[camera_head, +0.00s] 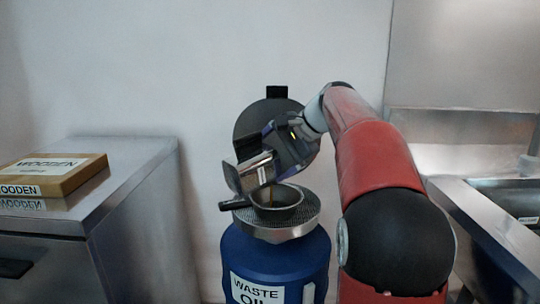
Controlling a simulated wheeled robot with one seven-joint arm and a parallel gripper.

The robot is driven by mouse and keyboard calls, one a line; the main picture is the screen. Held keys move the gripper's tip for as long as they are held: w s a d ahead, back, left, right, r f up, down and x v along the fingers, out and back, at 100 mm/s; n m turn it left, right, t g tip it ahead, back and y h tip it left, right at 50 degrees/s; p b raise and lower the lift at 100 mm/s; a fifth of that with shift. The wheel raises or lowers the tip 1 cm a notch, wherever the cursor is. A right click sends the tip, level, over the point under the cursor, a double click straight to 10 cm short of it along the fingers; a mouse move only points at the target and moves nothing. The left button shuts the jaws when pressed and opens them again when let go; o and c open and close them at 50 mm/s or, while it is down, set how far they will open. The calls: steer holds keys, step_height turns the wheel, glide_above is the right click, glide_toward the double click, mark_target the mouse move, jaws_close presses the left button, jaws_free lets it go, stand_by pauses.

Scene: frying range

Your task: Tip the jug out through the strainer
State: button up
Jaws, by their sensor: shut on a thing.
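A metal jug (261,171) is held in my gripper (252,157), tilted steeply with its lower edge just above the strainer. My gripper is shut on it, reaching in from the upper right. The dark round strainer (291,213), with a short handle (233,205) pointing left, sits on a perforated metal dish (308,224) on top of the blue waste oil drum (262,256). A thin brownish streak shows between the jug and the strainer's inside; I cannot tell for sure that it is flowing oil. The jug's mouth and contents are hidden.
A dark round lid (254,117) stands upright behind the drum, close to my gripper. A steel cabinet (128,162) with a box marked WOODEN (60,172) is at left. A steel sink (512,197) is at right, beyond my red arm. The wall is close behind.

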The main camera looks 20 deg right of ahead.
steer(key=shift+w+d+f+m+g+y, duration=0.1)
steer(key=shift+w+d+m+y, duration=0.1)
steer(key=shift+d+m+y, duration=0.4)
steer(key=shift+w+d+f+m+g+y, duration=0.1)
steer(key=shift+w+d+m+y, duration=0.1)
steer(key=shift+d+y, duration=0.7)
steer(key=shift+w+d+m+g+y, duration=0.15)
steer(key=shift+d+m+y, duration=0.3)
steer(key=shift+y, duration=0.55)
step_height(320, 180, up, 10)
steer(key=n+t+h+b, duration=0.5)
steer(key=n+h+b, duration=0.4)
steer(key=h, duration=0.8)
steer(key=shift+b, duration=1.25)
